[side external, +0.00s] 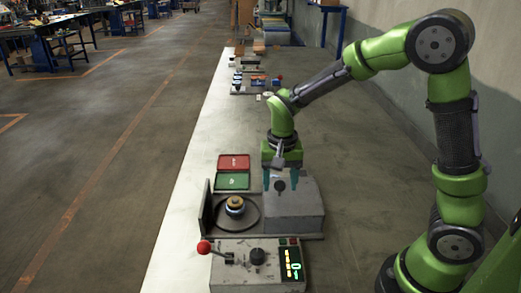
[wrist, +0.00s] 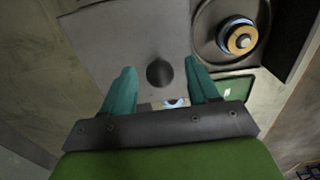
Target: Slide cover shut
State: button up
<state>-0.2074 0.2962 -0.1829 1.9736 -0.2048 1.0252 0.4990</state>
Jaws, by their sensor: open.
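The cover (side external: 300,214) is a grey metal box with a sloped front and a dark round knob (side external: 280,186) on it. It stands to the right of the round dark plate (side external: 254,216), leaving the plate and its disc stack (side external: 235,205) uncovered. In the wrist view the cover (wrist: 110,40) lies below me, its knob (wrist: 160,74) between my fingers, and the disc stack (wrist: 240,40) is at upper right. My gripper (side external: 281,184) is open, pointing down, with one teal finger on either side of the knob. Gaps show between fingers and knob in the wrist view (wrist: 160,66).
A control box (side external: 258,268) with a red-ball lever (side external: 204,247) and lit display stands in front. A dark upright plate (side external: 206,207) edges the station's left side. Red (side external: 234,162) and green (side external: 232,181) trays lie behind it. The bench's left strip is clear.

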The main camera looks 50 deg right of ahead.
jog(key=c, duration=0.8)
jog(key=w+a, duration=1)
jog(key=shift+w, duration=0.15)
jog(key=o, duration=0.8)
notch_tip(320, 180, up, 8)
dwell(0.9)
dwell(0.3)
